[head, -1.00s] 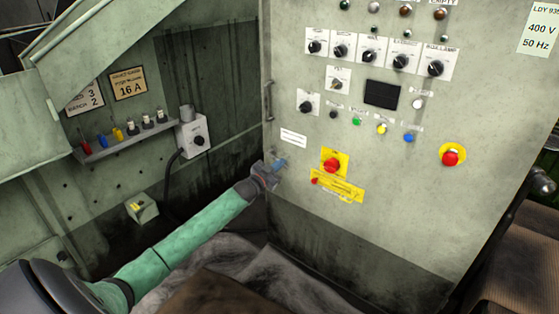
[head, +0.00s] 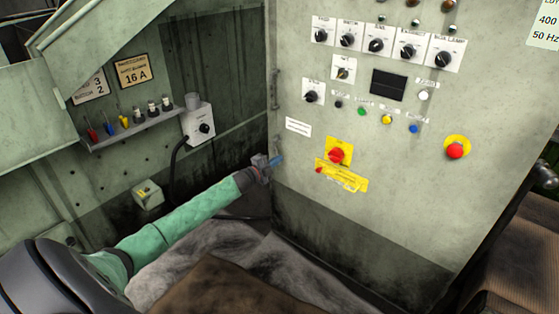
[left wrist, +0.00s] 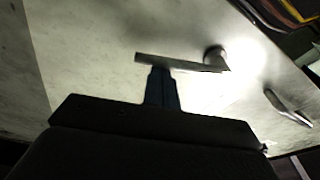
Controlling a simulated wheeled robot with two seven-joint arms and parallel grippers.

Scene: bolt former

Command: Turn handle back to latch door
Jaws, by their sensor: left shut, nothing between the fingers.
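The pale green control panel door (head: 400,210) fills the right of the head view. My left gripper (head: 277,161), with blue fingers, is shut at the door's left edge. In the left wrist view its fingers (left wrist: 160,75) are shut and empty, with their tips at the left part of a dark bar-shaped handle (left wrist: 190,65). The handle's right end meets a round pivot. I cannot tell whether the fingertips touch the bar. In the head view this handle is hidden or too small to make out. My right gripper is not in view.
A red knob on a yellow plate (head: 338,151) and a yellow tag (head: 342,176) are right of my gripper. A second handle (left wrist: 288,107) shows in the wrist view. A side wall (head: 100,165) with a switch box (head: 199,124) stands left. Grey-brown covers (head: 220,270) lie below.

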